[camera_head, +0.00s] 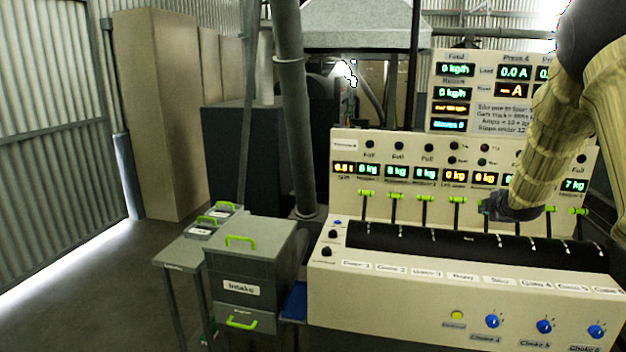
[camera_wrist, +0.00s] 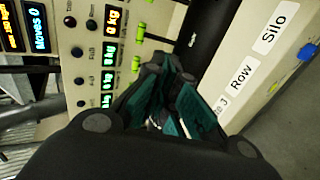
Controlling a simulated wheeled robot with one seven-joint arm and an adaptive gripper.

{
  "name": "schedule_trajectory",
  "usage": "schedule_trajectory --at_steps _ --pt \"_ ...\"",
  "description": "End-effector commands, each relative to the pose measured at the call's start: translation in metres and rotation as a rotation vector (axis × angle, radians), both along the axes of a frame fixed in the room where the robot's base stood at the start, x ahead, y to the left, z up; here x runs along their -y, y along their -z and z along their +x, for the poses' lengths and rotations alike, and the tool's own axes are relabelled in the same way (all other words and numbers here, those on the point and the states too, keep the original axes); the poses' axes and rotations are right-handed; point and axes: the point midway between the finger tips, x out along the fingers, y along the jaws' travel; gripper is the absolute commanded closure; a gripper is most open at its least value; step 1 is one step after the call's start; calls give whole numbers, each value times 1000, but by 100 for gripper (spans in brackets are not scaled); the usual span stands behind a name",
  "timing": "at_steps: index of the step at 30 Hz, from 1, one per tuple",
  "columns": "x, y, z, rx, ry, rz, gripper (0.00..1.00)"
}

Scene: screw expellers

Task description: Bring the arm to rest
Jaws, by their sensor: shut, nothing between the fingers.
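My arm comes in from the upper right of the head view and reaches down over the control console (camera_head: 410,285). My gripper (camera_head: 488,210) is at the row of green-tipped levers (camera_head: 425,198), right of the middle of the row. In the wrist view my gripper (camera_wrist: 158,90) has its dark fingers with teal pads shut, with nothing held. The fingertips point at the console between the lit displays (camera_wrist: 110,50) and the black strip (camera_wrist: 215,30). Whether the fingertips touch a lever cannot be told.
A grey box labelled Intake (camera_head: 240,290) with green handles stands left of the console. A grey pipe (camera_head: 295,110) rises behind it. Blue knobs (camera_head: 543,326) sit on the console front. A display board (camera_head: 480,90) stands behind. The floor (camera_head: 95,290) at left is clear.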

Motion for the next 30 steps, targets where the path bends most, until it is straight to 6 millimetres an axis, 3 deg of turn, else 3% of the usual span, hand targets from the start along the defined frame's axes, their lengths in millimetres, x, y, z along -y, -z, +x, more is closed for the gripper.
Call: schedule_trajectory --at_steps 11,16,23,30 --pt "-23 73 -21 -57 43 120 100" --pt "-43 118 -36 -93 73 195 100" --pt "-84 217 -83 -184 163 361 100" --pt "-132 322 -161 -297 313 546 100"
